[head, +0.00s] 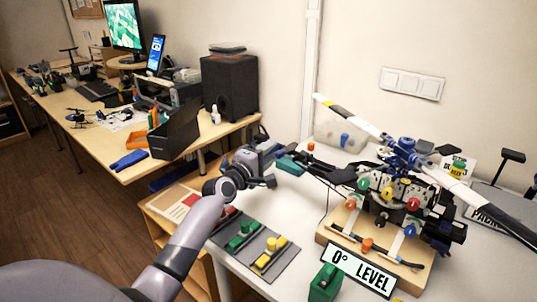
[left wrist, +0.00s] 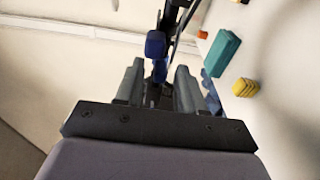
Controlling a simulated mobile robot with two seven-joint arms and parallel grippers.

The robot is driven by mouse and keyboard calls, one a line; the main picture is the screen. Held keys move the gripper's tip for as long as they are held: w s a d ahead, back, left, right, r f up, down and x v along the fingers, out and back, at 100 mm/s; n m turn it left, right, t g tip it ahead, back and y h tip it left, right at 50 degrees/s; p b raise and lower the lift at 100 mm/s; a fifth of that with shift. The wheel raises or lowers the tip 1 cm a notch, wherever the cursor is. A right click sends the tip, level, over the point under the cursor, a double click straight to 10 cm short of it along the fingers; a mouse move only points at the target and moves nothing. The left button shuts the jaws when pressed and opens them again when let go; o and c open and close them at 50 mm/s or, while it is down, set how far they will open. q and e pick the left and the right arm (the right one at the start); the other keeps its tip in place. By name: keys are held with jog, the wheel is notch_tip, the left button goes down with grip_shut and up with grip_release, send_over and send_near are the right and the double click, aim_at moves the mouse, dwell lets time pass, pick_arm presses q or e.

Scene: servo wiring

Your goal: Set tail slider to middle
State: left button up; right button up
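A model helicopter (head: 400,185) with a blue rotor hub and coloured discs is mounted on a wooden base (head: 328,234). Its dark tail boom (head: 322,170) reaches left towards my left gripper (head: 268,168). In the left wrist view, my left gripper (left wrist: 157,85) is open, with a blue piece (left wrist: 156,45) on or in front of the dark boom between its fingers. Contact cannot be told. An orange knob (head: 368,245) sits about midway on a rail on the wooden base. No label shows which part is the tail slider. My right gripper is not in view.
A grey mat (head: 285,262) with red, green and yellow blocks lies at the front. A green block (head: 325,283) stands near the "0° LEVEL" sign (head: 358,270). A teal block (left wrist: 222,52) and yellow piece (left wrist: 245,88) lie near my left gripper. A black speaker (head: 230,87) stands behind.

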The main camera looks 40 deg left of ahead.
pick_arm(q)
jog(key=shift+s, duration=0.1)
jog(key=s, duration=0.7)
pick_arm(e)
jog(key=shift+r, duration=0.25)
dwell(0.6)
